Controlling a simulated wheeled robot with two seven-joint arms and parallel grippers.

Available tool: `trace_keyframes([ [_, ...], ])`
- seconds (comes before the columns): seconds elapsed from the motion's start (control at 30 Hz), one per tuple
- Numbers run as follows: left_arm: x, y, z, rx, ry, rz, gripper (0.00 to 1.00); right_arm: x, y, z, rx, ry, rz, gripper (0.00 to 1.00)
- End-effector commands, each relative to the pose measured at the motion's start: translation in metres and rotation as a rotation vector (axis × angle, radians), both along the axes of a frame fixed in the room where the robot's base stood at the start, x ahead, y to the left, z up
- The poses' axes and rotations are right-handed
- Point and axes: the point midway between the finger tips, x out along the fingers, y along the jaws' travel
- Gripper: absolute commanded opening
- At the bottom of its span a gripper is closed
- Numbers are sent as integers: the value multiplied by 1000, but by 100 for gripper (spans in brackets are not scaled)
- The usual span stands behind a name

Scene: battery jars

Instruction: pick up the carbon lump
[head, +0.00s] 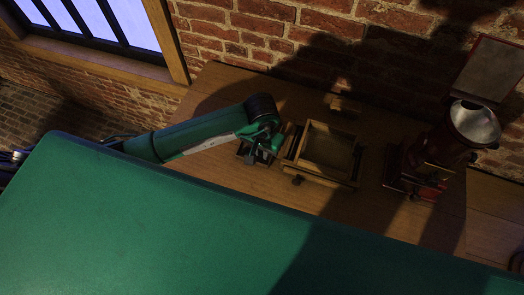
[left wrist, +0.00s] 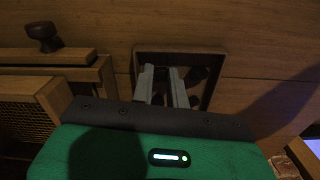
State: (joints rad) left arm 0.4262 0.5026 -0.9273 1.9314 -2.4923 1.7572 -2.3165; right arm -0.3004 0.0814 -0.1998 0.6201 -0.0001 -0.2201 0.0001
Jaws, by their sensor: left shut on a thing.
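My left gripper (head: 262,150) is over a small tray beside the wooden box in the head view. In the left wrist view its two grey fingers (left wrist: 164,82) reach down into the shallow wooden tray (left wrist: 180,49). The tray holds several dark lumps (left wrist: 195,74). The fingers are shut on a dark carbon lump, which is mostly hidden between them in the dim light. I cannot tell whether the held lump still touches the tray floor. My right gripper is not in view.
A wooden box (head: 328,150) with a knob stands just right of the gripper. A dark red device (head: 425,180) with a metal funnel (head: 474,122) stands farther right. A brick wall (head: 330,50) backs the wooden table (head: 215,95). My green body fills the foreground.

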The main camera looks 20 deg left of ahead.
Motion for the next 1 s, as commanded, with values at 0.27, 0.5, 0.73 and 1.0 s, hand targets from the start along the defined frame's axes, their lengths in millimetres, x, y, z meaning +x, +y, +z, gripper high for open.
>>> trace_keyframes([
  [0.27, 2, 0, 21, -1, -6, -2, 0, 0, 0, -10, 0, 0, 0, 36],
  [0.5, 3, 0, 76, -1, -11, -3, 0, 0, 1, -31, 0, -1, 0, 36],
  [0.73, 2, 0, 132, 1, -8, -3, 0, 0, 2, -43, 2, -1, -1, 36],
  [1.0, 1, 0, 173, 2, -5, -2, 0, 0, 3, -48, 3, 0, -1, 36],
])
